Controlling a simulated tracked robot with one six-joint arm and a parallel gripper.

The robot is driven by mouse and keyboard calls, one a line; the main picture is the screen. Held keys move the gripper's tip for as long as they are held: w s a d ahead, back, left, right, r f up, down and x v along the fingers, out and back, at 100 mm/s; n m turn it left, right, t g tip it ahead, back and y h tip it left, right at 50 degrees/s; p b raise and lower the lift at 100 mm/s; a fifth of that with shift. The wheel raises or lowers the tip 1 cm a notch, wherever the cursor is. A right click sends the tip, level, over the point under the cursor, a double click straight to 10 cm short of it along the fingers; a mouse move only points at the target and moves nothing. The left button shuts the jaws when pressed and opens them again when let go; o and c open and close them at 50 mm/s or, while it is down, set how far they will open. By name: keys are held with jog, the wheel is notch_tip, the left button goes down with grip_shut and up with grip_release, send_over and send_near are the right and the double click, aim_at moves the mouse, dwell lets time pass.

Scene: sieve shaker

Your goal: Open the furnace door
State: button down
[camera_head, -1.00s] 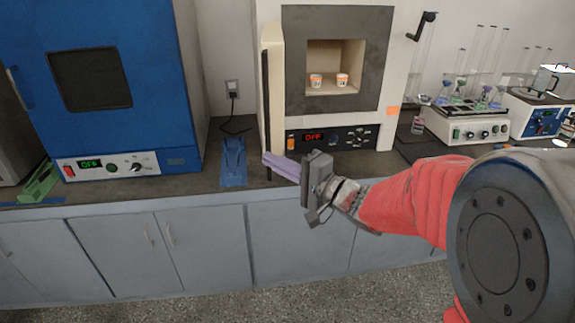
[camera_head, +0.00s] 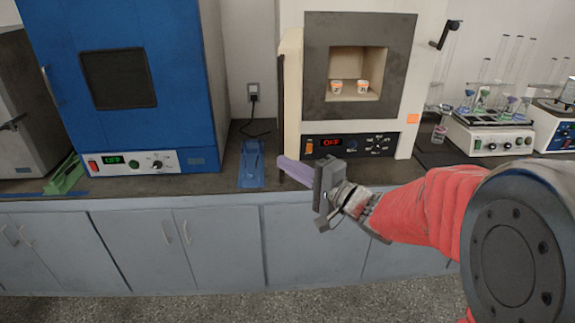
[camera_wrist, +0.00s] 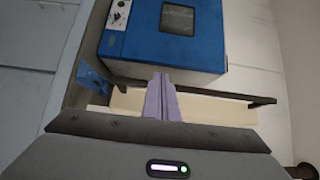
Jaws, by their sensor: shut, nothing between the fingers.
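The furnace (camera_head: 400,80) is the cream unit at centre right in the head view, with a dark grey frame around its open chamber. Its cream door (camera_head: 292,90) stands swung out on the left side, seen nearly edge-on, with a dark handle bar (camera_head: 281,110). In the wrist view the door (camera_wrist: 215,108) lies across the picture, with the bar (camera_wrist: 225,96) along its edge. My gripper (camera_head: 284,164) is shut, its purple fingers empty, by the lower part of the door. In the wrist view the fingers (camera_wrist: 160,80) overlap the door; contact cannot be told.
Two small cups (camera_head: 349,87) sit in the chamber. A blue oven (camera_head: 115,80) stands left, with a blue stand (camera_head: 252,165) on the counter between. A shaker with flasks (camera_head: 490,135) is at right. The counter (camera_head: 215,185) is narrow in front.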

jog(key=s+d, duration=0.3)
jog(key=s, duration=0.9)
jog(key=shift+d, duration=0.2)
jog(key=shift+w+m, duration=0.1)
jog(key=shift+m, duration=0.2)
jog(key=s+a+f+n+g+h, duration=0.1)
jog(key=s+f+n+g+h, duration=0.3)
jog(key=s+f+g, duration=0.75)
jog(key=s+d+r+n+t+h, duration=0.4)
jog(key=d+h, duration=0.4)
jog(key=d, duration=0.2)
jog(key=shift+s+d+r+n, duration=0.35)
jog(key=shift+s+r+n, duration=0.35)
jog(key=shift+s+n, duration=0.25)
